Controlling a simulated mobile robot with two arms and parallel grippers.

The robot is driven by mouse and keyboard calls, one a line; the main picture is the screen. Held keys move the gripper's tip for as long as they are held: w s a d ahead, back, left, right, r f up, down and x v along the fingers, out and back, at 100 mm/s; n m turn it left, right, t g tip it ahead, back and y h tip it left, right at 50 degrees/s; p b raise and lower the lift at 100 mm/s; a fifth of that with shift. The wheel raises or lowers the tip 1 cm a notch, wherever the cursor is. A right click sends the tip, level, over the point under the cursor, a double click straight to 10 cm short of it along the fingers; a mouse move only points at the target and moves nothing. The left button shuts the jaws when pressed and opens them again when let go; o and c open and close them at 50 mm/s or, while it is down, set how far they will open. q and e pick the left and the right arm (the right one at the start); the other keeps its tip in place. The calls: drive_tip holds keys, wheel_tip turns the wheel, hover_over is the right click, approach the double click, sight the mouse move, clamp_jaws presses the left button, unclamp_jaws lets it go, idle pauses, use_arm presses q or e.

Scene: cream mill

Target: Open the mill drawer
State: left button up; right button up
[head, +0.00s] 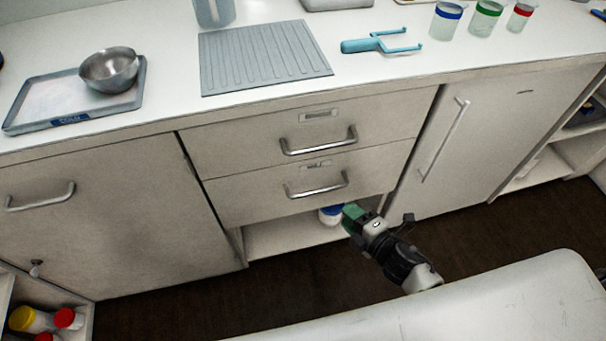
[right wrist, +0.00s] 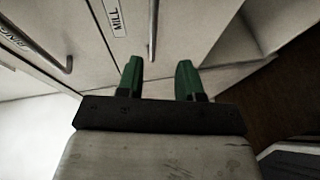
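In the head view, two closed drawers sit one above the other under the counter. The right wrist view shows a label reading MILL (right wrist: 116,17) beside a bar handle (right wrist: 152,32), on the drawer nearest the open shelf. That matches the lower drawer (head: 253,194), with its metal handle (head: 317,186); its label is too small to read in the head view. My right gripper (head: 352,213) is below and right of that handle, apart from it. In the wrist view its green fingers (right wrist: 158,66) are spread and empty. My left gripper is out of view.
The upper drawer (head: 235,144) has a similar handle (head: 320,141). Below the drawers is an open shelf (head: 280,238) with a blue-and-white container (head: 330,216). A tall cabinet door (head: 480,130) is at right. The counter holds a tray (head: 20,122), bowl (head: 110,69) and ribbed mat (head: 262,58).

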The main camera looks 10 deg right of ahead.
sight(321, 191)
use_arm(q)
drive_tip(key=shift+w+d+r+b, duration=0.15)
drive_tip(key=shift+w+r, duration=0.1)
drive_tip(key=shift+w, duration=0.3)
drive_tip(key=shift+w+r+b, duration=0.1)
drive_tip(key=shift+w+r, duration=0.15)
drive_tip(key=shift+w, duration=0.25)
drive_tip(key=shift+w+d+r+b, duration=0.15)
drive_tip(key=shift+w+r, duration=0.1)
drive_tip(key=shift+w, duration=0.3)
use_arm(e)
drive_tip(key=shift+n, duration=0.3)
drive_tip(key=shift+a+r+x, duration=0.1)
drive_tip(key=shift+r+x, duration=0.1)
drive_tip(key=shift+x, duration=1.65)
drive_tip(key=shift+a+r+x, duration=0.1)
drive_tip(key=shift+r+x, duration=0.05)
drive_tip(key=shift+x, duration=1.7)
drive_tip(key=shift+a+r+x, duration=0.1)
drive_tip(key=shift+r+x, duration=0.1)
drive_tip(key=shift+x, duration=1.6)
drive_tip(key=c, duration=0.6)
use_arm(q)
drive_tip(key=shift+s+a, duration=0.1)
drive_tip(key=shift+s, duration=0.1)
use_arm(e)
clamp_jaws()
